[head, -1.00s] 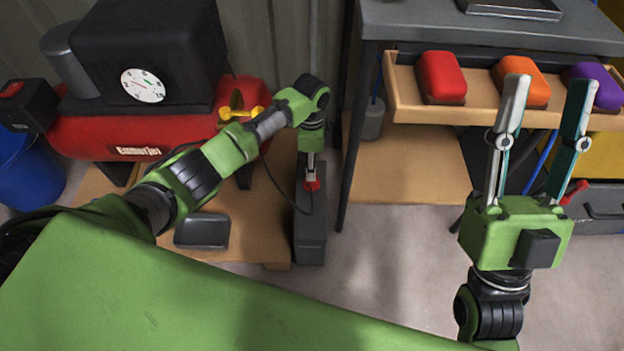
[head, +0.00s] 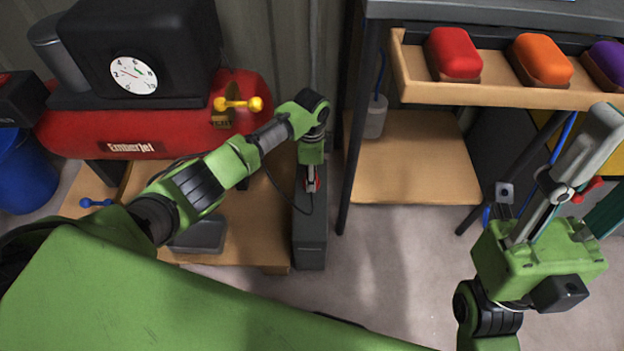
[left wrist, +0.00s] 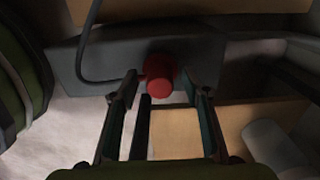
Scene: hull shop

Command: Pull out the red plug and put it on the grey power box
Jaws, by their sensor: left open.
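The red plug (head: 316,184) sits on the dark grey power box (head: 309,240), partly hidden by my left gripper (head: 311,182). In the left wrist view the plug (left wrist: 160,74) is a round red knob between the tips of my open left gripper (left wrist: 165,88). One finger is on each side of it, and I cannot tell whether either touches. A dark cable runs beside the plug to the box (left wrist: 62,66).
A red compressor (head: 160,125) with a yellow handle (head: 238,104) stands at the left. A wooden drawer (head: 500,94) at the upper right holds red, orange and purple lidded blocks. A dark table leg (head: 362,130) stands right of the power box. The floor at centre right is clear.

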